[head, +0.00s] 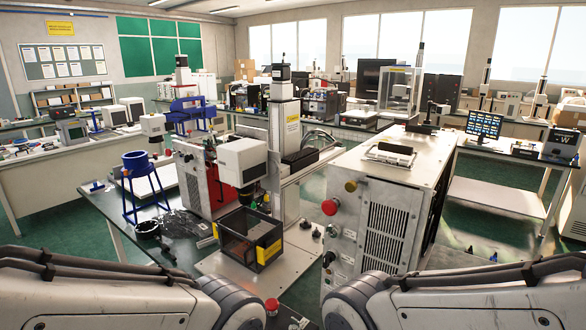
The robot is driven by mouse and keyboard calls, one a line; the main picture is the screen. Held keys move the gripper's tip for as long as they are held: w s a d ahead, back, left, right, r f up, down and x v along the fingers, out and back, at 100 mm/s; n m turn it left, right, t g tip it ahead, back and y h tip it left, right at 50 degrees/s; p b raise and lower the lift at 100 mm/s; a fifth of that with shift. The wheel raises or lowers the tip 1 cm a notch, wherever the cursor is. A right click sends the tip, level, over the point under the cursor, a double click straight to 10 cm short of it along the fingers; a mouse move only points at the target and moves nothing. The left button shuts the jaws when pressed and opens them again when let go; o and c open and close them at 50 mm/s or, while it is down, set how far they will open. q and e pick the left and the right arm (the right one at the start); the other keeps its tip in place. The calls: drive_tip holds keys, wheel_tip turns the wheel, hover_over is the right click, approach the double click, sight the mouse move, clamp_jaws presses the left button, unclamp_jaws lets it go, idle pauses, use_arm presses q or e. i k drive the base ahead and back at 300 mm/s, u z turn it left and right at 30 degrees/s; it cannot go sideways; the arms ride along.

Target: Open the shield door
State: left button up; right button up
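A dark, tinted box-shaped shield (237,246) with yellow labels stands on a pale base plate under a white machine head (243,160), left of the middle. Its front panel looks to be in place, but I cannot make out a handle or hinge. I take this panel to be the shield door. My two pale arms come in from the lower left and lower right, and their dark joints meet the bottom edge near the middle. Both grippers are out of view, so I cannot see where they are relative to the shield.
A large metal cabinet (385,215) with a red button (330,207) stands close on the right of the shield. A blue stand (140,180) and a black ring-shaped item (147,228) are to its left. Green floor shows beyond the left bench.

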sight(237, 244)
drive_tip(key=z, duration=0.05)
drive_tip(key=k, duration=1.05)
drive_tip(key=u, duration=0.7)
drive_tip(key=i, duration=1.65)
drive_tip(key=z, duration=0.65)
